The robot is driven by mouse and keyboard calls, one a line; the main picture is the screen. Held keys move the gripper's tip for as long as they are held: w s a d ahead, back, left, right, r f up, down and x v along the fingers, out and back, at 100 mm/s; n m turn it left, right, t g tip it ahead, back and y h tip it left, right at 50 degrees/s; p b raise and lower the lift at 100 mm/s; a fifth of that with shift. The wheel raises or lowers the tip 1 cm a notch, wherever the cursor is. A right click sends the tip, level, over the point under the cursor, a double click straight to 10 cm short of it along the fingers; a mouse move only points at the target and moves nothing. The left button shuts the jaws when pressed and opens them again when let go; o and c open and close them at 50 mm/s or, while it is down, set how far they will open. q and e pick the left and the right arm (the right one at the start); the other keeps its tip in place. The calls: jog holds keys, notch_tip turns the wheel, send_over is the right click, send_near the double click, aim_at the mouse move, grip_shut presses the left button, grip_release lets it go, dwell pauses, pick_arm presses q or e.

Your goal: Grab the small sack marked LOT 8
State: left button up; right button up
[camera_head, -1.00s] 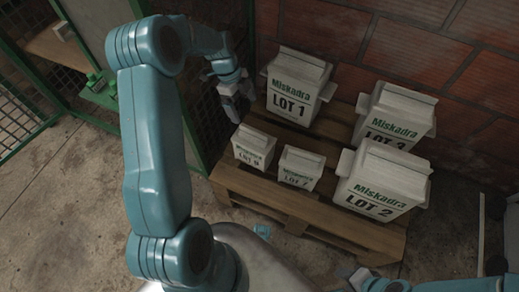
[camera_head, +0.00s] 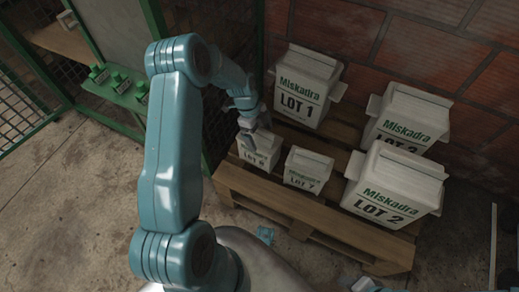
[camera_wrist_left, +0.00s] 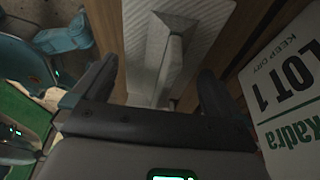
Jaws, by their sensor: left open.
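The small white sack (camera_head: 259,153) stands upright at the left front of the pallet. Its number is small and blurred in the head view but looks like LOT 8. My left gripper (camera_head: 251,125) is open, right over this sack's top and hiding part of it. In the left wrist view the open fingers (camera_wrist_left: 157,90) stand either side of the raised top ridge of the white sack (camera_wrist_left: 188,20). I cannot tell whether they touch it. My right gripper is out of view.
Small LOT 7 sack (camera_head: 307,170) stands just right of it. Large sacks LOT 1 (camera_head: 304,85), LOT 2 (camera_head: 392,190) and another (camera_head: 409,118) share the wooden pallet (camera_head: 290,208). A brick wall (camera_head: 440,45) is behind; green mesh and a panel with green fittings (camera_head: 120,82) are left.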

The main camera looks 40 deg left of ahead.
pick_arm(q)
jog(key=shift+x, duration=0.9)
jog(key=shift+f+b, duration=0.2)
jog(key=shift+b, duration=0.15)
jog(key=c, duration=1.8)
jog(key=shift+r, duration=0.1)
